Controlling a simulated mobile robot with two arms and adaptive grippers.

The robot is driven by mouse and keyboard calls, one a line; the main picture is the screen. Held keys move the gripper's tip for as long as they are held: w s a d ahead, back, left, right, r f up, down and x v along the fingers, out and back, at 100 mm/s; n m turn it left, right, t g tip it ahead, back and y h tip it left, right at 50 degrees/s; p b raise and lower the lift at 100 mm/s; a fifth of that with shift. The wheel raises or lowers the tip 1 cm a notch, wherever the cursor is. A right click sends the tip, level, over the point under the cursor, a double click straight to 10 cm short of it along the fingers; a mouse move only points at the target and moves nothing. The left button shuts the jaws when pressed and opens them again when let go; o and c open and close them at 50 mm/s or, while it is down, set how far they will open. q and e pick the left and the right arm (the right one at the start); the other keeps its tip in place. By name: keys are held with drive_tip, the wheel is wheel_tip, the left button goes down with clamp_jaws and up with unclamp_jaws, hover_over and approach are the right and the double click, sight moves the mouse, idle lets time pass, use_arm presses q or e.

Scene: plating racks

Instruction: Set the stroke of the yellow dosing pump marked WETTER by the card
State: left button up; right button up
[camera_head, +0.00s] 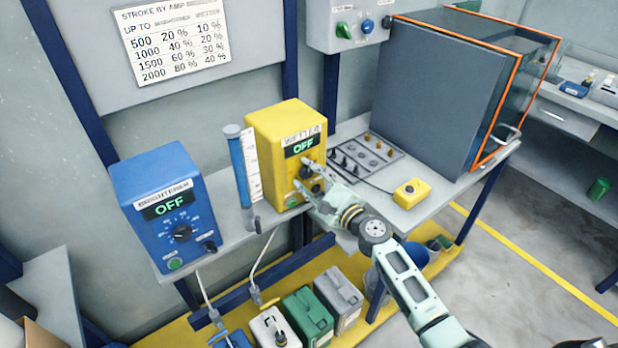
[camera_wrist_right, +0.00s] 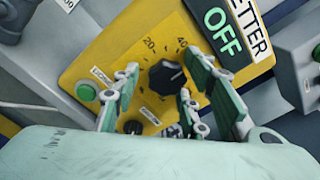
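The yellow WETTER pump (camera_head: 268,130) stands on the bench; its display reads OFF. Its black stroke knob (camera_wrist_right: 167,77) shows in the right wrist view, with 20 and 40 legible on the scale; its exact setting is unclear. My right gripper (camera_head: 308,178) is at the pump's front. In the wrist view its fingers (camera_wrist_right: 164,82) are spread either side of the knob, with gaps visible. The card (camera_head: 172,40) on the wall lists stroke by amps; its WETTER column reads 10, 20, 30, 40 % for 500, 1000, 1500, 2000. My left gripper is out of view.
The blue BRIGHTENER pump (camera_head: 165,210), also OFF, stands at left. A clear tube with blue liquid (camera_head: 240,165) is between the pumps. A green button (camera_wrist_right: 87,92) and a lower black knob (camera_wrist_right: 133,127) flank the stroke knob. A yellow button box (camera_head: 411,193) lies right.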

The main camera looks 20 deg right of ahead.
drive_tip(key=shift+f, duration=0.1)
clamp_jaws()
